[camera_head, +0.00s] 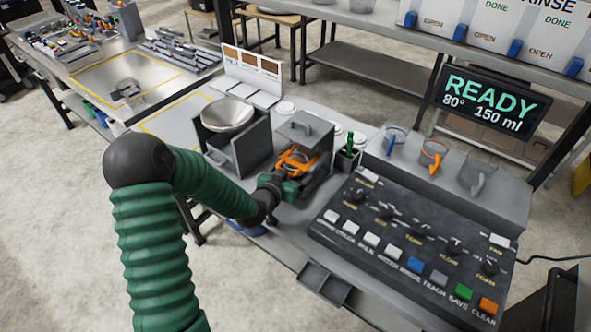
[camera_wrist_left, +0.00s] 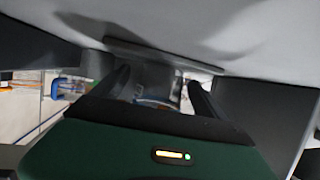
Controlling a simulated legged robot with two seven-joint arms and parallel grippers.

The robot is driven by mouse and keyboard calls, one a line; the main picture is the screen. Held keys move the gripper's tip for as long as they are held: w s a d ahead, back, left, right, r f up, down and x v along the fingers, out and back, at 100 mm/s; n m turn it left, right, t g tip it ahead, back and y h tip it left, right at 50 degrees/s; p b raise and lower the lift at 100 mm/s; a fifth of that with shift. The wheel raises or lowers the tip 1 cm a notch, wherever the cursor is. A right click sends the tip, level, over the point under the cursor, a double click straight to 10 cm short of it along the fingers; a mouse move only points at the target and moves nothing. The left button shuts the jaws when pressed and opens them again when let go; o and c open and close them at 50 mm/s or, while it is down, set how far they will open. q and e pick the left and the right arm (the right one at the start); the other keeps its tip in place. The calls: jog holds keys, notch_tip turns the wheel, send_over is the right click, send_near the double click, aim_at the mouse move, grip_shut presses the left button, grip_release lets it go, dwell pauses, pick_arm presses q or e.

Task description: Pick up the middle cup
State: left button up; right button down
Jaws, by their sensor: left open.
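Three clear cups stand in a row on the grey ledge behind the control panel in the head view: a left cup (camera_head: 394,141), a middle cup (camera_head: 432,155) with an orange handle, and a right cup (camera_head: 476,172). My left gripper (camera_head: 303,168) is well to the left of the cups, at a grey machine (camera_head: 313,130) with an orange part (camera_head: 297,160). In the left wrist view, its two dark fingers (camera_wrist_left: 158,90) are apart, with a grey shape between and beyond them. I cannot tell whether they touch it. My right gripper is not in view.
The black control panel (camera_head: 405,235) with knobs and buttons lies in front of the cups. A dark holder (camera_head: 347,160) with a green item stands between my gripper and the cups. A grey box with a bowl (camera_head: 228,115) is to the left. A READY screen (camera_head: 492,103) stands behind.

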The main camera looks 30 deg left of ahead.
pick_arm(q)
jog(key=shift+r, duration=0.1)
jog(key=shift+c, duration=1.4)
jog(key=shift+s+a, duration=0.1)
jog(key=shift+a, duration=0.1)
jog(key=c, duration=1)
jog(key=shift+c, duration=0.5)
jog(key=shift+d, duration=0.1)
